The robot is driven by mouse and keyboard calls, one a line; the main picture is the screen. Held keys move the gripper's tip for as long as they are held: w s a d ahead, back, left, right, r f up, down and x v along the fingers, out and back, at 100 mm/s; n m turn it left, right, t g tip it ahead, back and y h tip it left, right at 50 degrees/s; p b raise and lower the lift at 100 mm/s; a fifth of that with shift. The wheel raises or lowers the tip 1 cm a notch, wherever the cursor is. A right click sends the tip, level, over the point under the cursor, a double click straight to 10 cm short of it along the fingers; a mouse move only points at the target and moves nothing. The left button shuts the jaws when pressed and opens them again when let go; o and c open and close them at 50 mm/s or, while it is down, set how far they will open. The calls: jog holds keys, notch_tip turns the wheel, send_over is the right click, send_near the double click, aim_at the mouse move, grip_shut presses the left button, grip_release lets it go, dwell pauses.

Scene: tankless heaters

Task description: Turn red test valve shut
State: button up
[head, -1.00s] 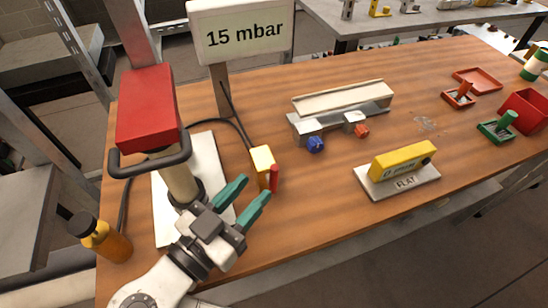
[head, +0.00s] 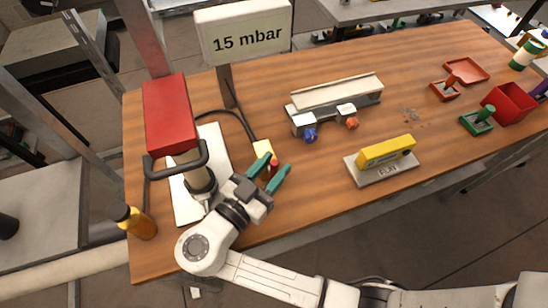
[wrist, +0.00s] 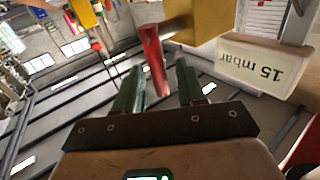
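The test valve is a yellow block (head: 263,149) with a red lever (head: 274,166), standing on the wooden table right of the white board. In the wrist view the red lever (wrist: 153,60) hangs from the yellow block (wrist: 200,20). My gripper (head: 278,163) is open, with its green fingers on either side of the red lever. In the wrist view the lever shows between the fingertips (wrist: 160,66), closer to the left finger, with a clear gap to the right one. I cannot tell whether the left finger touches it.
A red-topped pump (head: 170,112) with a dark handle stands left of the valve, beside an amber bottle (head: 138,222). A "15 mbar" sign (head: 246,36) stands behind. A grey fixture with blue and orange knobs (head: 335,103) and a yellow level block (head: 386,152) lie to the right.

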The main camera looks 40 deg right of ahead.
jog(key=shift+w+d, duration=0.1)
jog(key=shift+d, duration=0.3)
grip_shut()
dwell(0.4)
